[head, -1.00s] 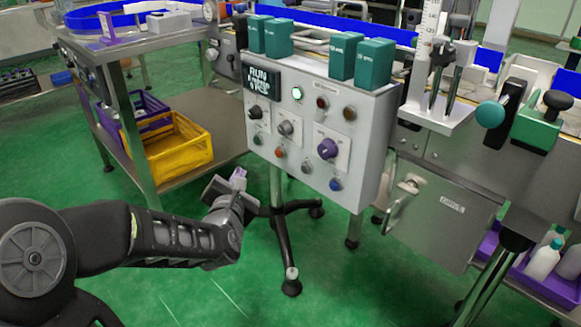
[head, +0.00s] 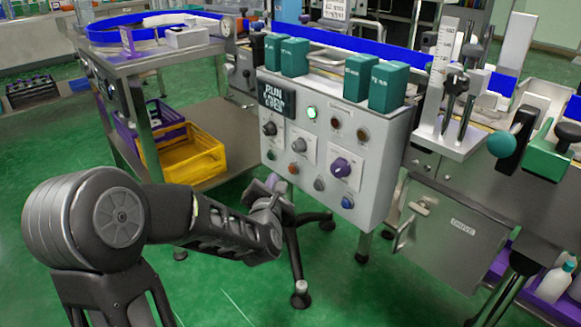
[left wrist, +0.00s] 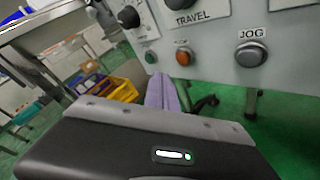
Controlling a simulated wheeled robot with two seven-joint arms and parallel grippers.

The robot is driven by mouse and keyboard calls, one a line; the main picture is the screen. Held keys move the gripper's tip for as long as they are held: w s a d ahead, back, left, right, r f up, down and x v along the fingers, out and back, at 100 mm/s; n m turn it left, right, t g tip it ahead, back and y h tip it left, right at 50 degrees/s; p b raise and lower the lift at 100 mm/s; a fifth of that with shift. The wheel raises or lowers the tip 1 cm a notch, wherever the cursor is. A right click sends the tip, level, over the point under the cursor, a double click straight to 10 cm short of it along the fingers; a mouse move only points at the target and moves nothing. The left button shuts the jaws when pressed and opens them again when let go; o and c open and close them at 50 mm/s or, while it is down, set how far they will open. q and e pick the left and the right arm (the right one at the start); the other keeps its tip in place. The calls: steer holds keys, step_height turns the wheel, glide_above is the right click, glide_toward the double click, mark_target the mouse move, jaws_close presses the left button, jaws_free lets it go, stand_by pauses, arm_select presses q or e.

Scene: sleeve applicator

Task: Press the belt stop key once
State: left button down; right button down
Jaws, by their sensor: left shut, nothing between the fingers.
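A pale control panel (head: 390,160) stands upright on a wheeled stand. Its lower row has a green button (head: 272,153), an orange button (head: 293,168), a grey button (head: 319,184) and a blue button (head: 347,202). In the left wrist view the grey button (left wrist: 251,55) is labelled JOG, and the orange button (left wrist: 184,57) is just beyond my fingertips. I cannot read which key is belt stop. My left gripper (head: 282,187) is shut and empty, just below and in front of the orange button. Its lavender fingers (left wrist: 168,92) show closed together. My right gripper is out of view.
The panel also carries a display (head: 276,98) reading RUN, a lit green lamp (head: 311,113) and a purple knob (head: 341,167). Teal boxes (head: 390,88) stand on top. A yellow crate (head: 190,157) sits on the cart shelf at left. A drive cabinet (head: 450,228) is at right.

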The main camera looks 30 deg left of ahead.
mark_target(292, 170)
arm_select(q)
steer(key=shift+w+d, duration=0.2)
steer(key=shift+w, duration=0.4)
steer(key=shift+w+d, duration=0.15)
steer(key=shift+w, duration=0.4)
steer(key=shift+b, duration=0.3)
stand_by(0.9)
steer(key=shift+w+d+b, duration=0.15)
steer(key=shift+w+b, duration=0.15)
steer(key=shift+w, duration=0.1)
steer(key=shift+w+d, duration=0.1)
steer(key=shift+w, duration=0.25)
stand_by(0.6)
steer(key=shift+s+b, duration=0.1)
steer(key=shift+b, duration=0.25)
steer(key=shift+s+a+b, duration=0.25)
steer(key=shift+s+b, duration=0.15)
steer(key=shift+s, duration=0.3)
